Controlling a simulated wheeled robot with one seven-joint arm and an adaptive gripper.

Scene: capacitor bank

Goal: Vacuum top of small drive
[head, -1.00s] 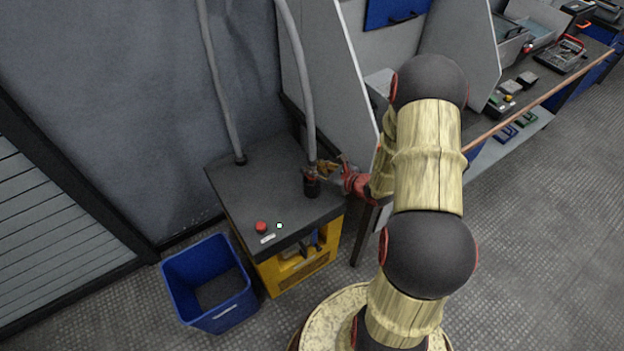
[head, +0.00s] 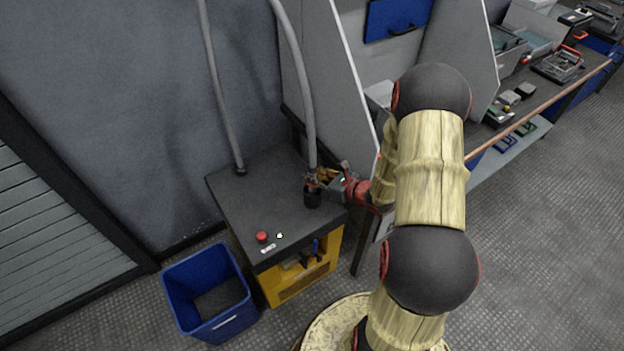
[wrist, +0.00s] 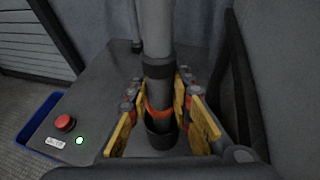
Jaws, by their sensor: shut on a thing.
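A grey vacuum hose (head: 306,95) comes down to a dark nozzle end with an orange ring (wrist: 158,112). The nozzle stands upright at a black cup-shaped holder (head: 312,198) on top of the vacuum unit (head: 235,195). My gripper (head: 316,180) reaches in from the right and is shut on the hose's nozzle end. In the wrist view its yellow finger pads (wrist: 160,108) lie on both sides of the nozzle. The lower tip is inside or just over the holder; I cannot tell how deep. I cannot make out the small drive.
The unit's top has a red button (head: 262,237) and a small light (head: 280,236), green in the wrist view. A blue bin (head: 208,295) stands left of it. A grey partition (head: 330,90) rises close behind my gripper. A workbench (head: 540,95) with several devices runs right.

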